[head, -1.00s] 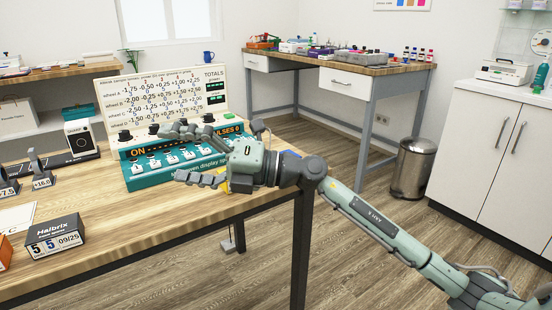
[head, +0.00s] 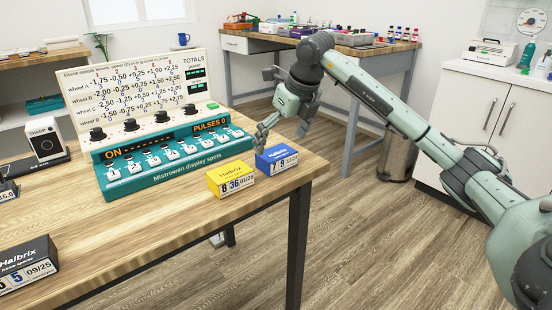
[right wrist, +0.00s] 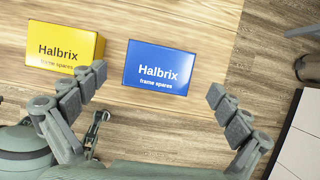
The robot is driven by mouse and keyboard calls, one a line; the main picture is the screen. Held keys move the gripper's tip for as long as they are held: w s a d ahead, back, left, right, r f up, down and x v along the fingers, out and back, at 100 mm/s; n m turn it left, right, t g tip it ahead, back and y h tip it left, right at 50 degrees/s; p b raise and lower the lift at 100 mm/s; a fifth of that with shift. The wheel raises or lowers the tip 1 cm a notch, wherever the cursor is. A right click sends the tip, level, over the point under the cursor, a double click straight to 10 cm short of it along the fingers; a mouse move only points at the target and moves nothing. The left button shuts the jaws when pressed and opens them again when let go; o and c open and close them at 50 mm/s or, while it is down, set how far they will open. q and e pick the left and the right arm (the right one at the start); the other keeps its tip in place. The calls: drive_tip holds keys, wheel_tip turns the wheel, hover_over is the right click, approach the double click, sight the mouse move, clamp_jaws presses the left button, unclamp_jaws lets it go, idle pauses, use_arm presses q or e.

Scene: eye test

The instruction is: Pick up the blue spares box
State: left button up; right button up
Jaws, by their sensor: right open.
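The blue spares box (head: 277,160) stands on the wooden table near its right corner, just right of a yellow spares box (head: 230,180). My right gripper (head: 284,128) is over the blue box, open and empty, with its fingers pointing down. One finger shows close to the box's upper left edge; I cannot tell whether it touches. In the right wrist view, the blue box (right wrist: 160,67) lies between and ahead of the two spread fingers of the gripper (right wrist: 157,82). The yellow box (right wrist: 60,45) is beyond the left finger.
A teal switch console (head: 175,160) with a number panel stands left of the boxes. A dark spares box (head: 28,265) is at the lower left. The table's right edge is close to the blue box. A second bench (head: 330,50) stands behind, across open floor.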

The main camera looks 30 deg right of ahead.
sight(277, 152)
drive_tip(key=x, duration=0.4)
drive_tip(key=shift+f, duration=0.15)
drive_tip(key=c, duration=1.3)
